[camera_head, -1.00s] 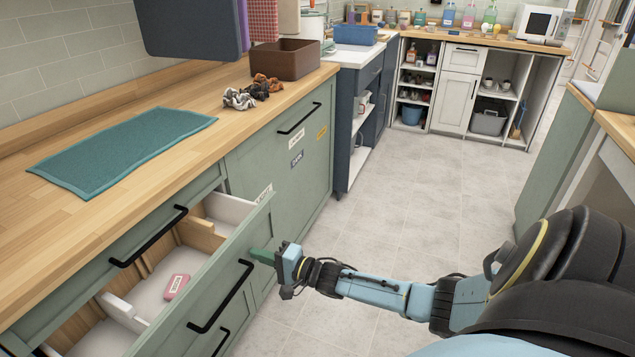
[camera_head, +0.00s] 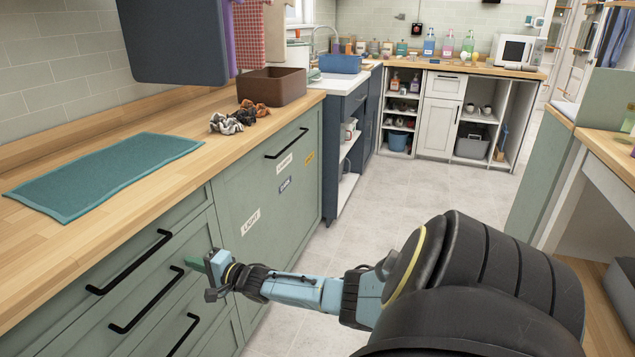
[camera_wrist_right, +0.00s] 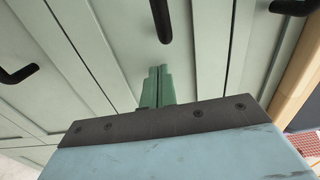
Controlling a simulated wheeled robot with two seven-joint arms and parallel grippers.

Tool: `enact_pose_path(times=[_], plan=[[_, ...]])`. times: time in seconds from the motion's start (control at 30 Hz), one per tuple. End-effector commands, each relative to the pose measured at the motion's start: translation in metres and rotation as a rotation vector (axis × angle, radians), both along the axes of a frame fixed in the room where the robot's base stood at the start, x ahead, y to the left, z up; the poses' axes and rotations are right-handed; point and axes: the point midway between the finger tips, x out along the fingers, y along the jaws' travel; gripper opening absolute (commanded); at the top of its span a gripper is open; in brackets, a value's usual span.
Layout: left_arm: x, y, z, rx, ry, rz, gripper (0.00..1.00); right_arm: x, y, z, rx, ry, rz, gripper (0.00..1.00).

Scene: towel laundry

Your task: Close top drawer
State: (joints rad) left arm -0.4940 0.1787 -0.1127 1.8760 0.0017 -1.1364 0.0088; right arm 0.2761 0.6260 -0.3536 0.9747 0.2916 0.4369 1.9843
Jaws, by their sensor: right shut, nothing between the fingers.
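The green cabinet's drawer fronts are at the lower left of the head view. The uppermost front has a black handle (camera_head: 130,262). The drawer front below it, which stood open, has its own black handle (camera_head: 147,300) and now looks flush or nearly so; its inside is hidden. My right gripper (camera_head: 197,264) is shut and empty, its green fingertips at or very near the right end of that front. In the right wrist view its green fingers (camera_wrist_right: 158,88) point at the pale green fronts, below a dark handle (camera_wrist_right: 161,20). My left gripper is not in view.
A teal towel (camera_head: 103,173), crumpled cloths (camera_head: 240,117) and a brown box (camera_head: 272,87) lie on the wooden counter (camera_head: 60,262). A dark panel (camera_head: 175,40) hangs above it. Grey floor (camera_head: 370,195) is free to the right of the cabinet.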

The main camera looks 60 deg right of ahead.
Motion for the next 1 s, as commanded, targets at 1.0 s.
enact_pose_path(times=[1.0], plan=[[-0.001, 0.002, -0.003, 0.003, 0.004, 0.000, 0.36, -0.001, -0.004, 0.004, -0.001, -0.005, -0.010, 0.00]])
